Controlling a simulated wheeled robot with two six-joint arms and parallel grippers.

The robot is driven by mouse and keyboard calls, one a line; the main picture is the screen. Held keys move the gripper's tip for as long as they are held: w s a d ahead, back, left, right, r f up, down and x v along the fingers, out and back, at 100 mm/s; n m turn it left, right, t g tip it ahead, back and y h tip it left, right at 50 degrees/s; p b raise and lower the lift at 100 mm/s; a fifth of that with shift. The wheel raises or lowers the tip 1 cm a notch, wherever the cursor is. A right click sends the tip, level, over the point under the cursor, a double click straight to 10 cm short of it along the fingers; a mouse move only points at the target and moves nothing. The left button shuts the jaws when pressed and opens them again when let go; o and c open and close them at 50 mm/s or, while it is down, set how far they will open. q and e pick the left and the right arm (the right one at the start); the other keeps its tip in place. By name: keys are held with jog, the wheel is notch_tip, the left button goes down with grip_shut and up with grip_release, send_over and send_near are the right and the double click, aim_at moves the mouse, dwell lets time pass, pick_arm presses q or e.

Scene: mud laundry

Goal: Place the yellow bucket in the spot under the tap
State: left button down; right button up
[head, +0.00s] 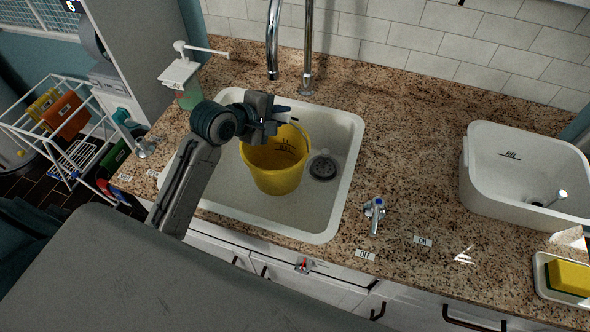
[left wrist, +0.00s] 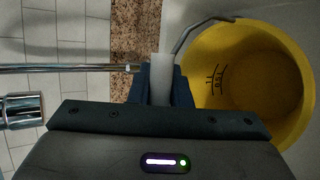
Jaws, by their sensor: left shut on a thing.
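The yellow bucket (head: 274,165) is in the white sink basin (head: 330,205), upright or nearly so; I cannot tell whether it touches the bottom. My left gripper (head: 284,113) is at its back rim, shut on the bucket's handle. The left wrist view shows the light handle grip (left wrist: 162,72) between the fingers, a metal wire running to the bucket (left wrist: 290,50), and the bucket's empty inside with dark marks. The chrome tap (head: 273,45) hangs over the back of the basin, behind the bucket. My right gripper is not in view.
The drain (head: 323,167) shows right of the bucket. A soap dispenser (head: 183,80) stands at the basin's back left. A blue-marked valve handle (head: 375,212) is on the granite counter, with a white tub (head: 500,185) and yellow sponge (head: 568,276) farther right.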

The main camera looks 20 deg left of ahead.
pick_arm(q)
notch_tip(320, 180, down, 9)
jog(key=p, duration=0.1)
jog(key=shift+a, duration=0.3)
jog(key=shift+f, duration=0.1)
jog(key=c, duration=1.3)
grip_release()
jog(key=shift+c, duration=0.2)
jog(key=b+v, duration=0.1)
jog(key=v, duration=1.1)
